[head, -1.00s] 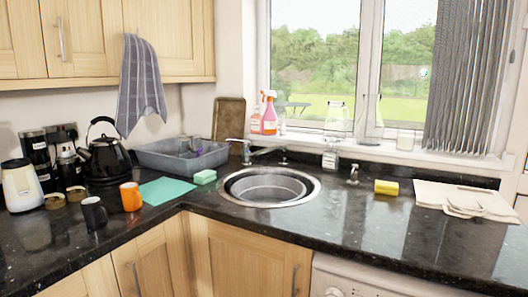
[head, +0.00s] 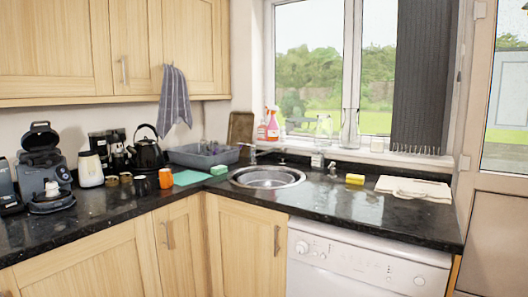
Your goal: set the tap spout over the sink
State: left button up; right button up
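The round steel sink (head: 299,178) is set into the black granite worktop at the corner, below the window. The tap (head: 252,156) is small in this view, at the back left of the sink. Its spout seems to run to the right along the sink's back edge, but its exact direction is too small to tell. Neither of my grippers is in view.
A grey dish tub (head: 205,157), a teal mat (head: 190,177) and a green sponge (head: 219,170) lie left of the sink. A yellow sponge (head: 355,179) and folded cloth (head: 414,188) lie right. A white dishwasher (head: 365,262) stands below. Spray bottles (head: 273,127) stand on the sill.

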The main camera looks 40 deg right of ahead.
aim_at(280, 150)
jog(key=z, duration=0.8)
jog(key=i, duration=0.7)
jog(key=z, duration=0.9)
jog(key=i, duration=1.05)
jog(key=u, duration=0.3)
